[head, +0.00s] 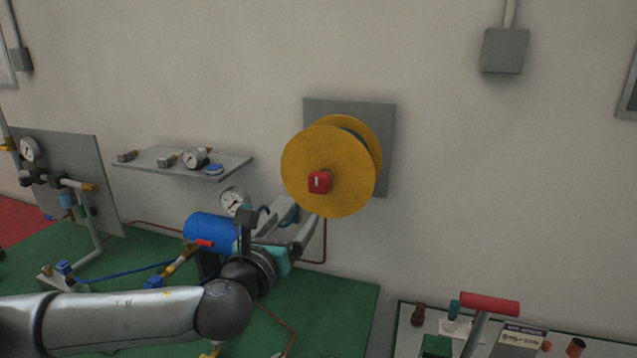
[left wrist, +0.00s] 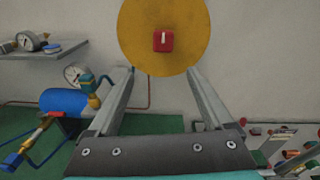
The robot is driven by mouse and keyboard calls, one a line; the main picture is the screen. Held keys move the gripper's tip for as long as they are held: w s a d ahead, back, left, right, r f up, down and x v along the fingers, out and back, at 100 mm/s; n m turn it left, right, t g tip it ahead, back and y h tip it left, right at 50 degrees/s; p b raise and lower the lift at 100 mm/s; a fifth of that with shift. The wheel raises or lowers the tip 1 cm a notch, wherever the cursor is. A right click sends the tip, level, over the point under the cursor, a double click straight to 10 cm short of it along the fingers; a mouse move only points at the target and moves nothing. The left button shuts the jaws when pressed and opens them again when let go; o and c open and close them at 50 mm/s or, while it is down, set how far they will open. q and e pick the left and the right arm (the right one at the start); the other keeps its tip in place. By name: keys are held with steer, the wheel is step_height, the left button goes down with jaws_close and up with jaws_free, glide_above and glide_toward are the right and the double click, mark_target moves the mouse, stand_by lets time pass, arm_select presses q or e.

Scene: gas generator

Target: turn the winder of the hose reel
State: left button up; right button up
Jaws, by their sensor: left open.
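The hose reel (head: 327,150) is a yellow drum with two round flanges, fixed to a grey plate (head: 387,150) on the wall. Its winder (head: 318,182) is a red block with a white mark on the front flange, below the middle in the head view. In the left wrist view the winder (left wrist: 163,40) lies ahead of my fingers, near the middle. My left gripper (head: 308,222) is open and empty, below and left of the winder in the head view. In the left wrist view its fingers (left wrist: 160,76) are spread wide below the winder, apart from it. My right gripper is not in view.
A wall shelf (head: 235,170) with gauges and fittings is left of the reel. A blue tank (head: 205,230) with a gauge stands on the green surface (head: 350,300) near my left arm. A red-handled item (head: 490,304) stands at lower right.

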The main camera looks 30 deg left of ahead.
mark_target(316, 182)
arm_select(q)
steer(key=shift+m+t, duration=0.3)
steer(key=shift+m, duration=0.5)
steer(key=p+x, duration=0.1)
steer(key=x, duration=0.3)
steer(key=r+x, duration=0.1)
steer(key=x, duration=0.3)
steer(key=r+p+x, duration=0.1)
steer(key=x, duration=0.4)
steer(key=shift+w+d+p, duration=0.1)
steer(key=shift+d+p, duration=0.15)
steer(key=shift+p, duration=0.1)
steer(key=shift+x, duration=1.2)
jaws_close()
